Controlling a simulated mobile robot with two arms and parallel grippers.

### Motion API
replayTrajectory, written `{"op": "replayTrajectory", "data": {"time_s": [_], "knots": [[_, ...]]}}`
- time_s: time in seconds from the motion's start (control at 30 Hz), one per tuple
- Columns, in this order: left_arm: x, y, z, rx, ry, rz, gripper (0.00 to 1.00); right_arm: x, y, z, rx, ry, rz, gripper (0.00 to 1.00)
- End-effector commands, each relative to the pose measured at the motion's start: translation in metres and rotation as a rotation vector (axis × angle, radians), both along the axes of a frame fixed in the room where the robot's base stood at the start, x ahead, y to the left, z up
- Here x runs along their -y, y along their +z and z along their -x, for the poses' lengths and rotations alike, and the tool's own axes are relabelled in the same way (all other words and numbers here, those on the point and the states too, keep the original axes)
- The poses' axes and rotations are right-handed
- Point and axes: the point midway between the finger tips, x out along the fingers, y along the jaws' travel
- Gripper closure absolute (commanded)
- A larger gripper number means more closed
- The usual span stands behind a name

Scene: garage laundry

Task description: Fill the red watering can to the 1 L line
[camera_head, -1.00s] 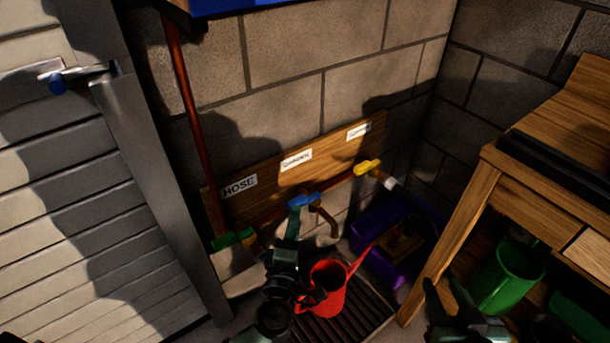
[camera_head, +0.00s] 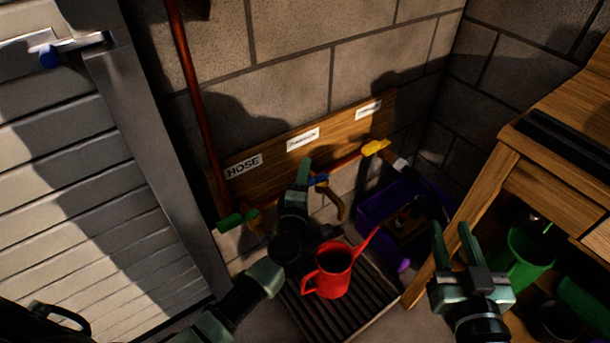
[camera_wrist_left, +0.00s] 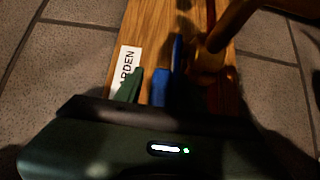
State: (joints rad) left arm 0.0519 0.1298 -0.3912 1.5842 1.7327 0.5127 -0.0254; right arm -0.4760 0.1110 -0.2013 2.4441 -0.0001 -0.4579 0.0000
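The red watering can (camera_head: 333,274) stands upright on the dark slatted floor grate, its spout pointing up and right. The middle tap's brown outlet (camera_head: 335,204) hangs above it; I see no water stream, and the water level and 1 L line cannot be made out. My left gripper (camera_head: 306,180) is at the blue tap handle (camera_head: 321,180). In the left wrist view a green finger stands just left of the blue handle (camera_wrist_left: 177,58); the other finger and any grip are unclear. My right gripper (camera_head: 453,240) is open and empty, right of the can.
A green handle (camera_head: 231,222) is under the HOSE label (camera_head: 243,167), and a yellow handle (camera_head: 375,147) is at the pipe's right. A purple crate (camera_head: 375,215) stands behind the can. A wooden bench (camera_head: 560,150) with a green container (camera_head: 527,262) is at right.

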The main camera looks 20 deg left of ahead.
Motion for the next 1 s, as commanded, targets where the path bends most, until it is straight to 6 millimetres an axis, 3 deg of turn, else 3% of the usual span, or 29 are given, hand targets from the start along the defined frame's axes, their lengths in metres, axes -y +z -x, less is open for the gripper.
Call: {"op": "replayTrajectory", "data": {"time_s": [0.17,0.33,1.0], "knots": [[0.0,0.0003,-0.0001,0.0,0.0,0.0,0.61,-0.0001,0.0004,-0.0001,0.001,0.0,0.0,0.64],[0.0001,0.0007,-0.0001,0.001,0.0,0.0,1.0,-0.0001,0.0003,0.0,0.0,0.0,0.0,0.64],[0.0,0.0051,-0.0011,0.009,0.0,-0.001,1.0,0.0,0.0007,0.0,0.0,0.0,0.0,0.64]]}}
